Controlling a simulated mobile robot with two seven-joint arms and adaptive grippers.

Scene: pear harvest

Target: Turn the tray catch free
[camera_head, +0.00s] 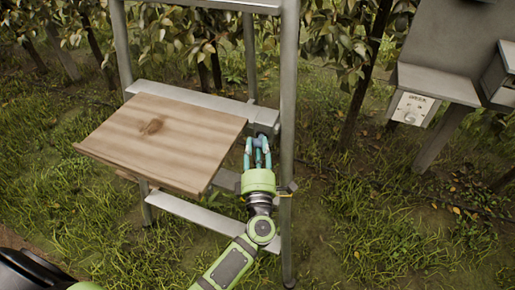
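A wooden tray (165,142) with a brown knot sits tilted on a grey metal frame (288,105), its near edge lower.
A lower grey rail (190,211) crosses the frame below the tray. A grey box on a post with a white labelled panel (411,107) stands at the upper right. Leafy trees line the back. Open grass (390,235) lies right of the frame.

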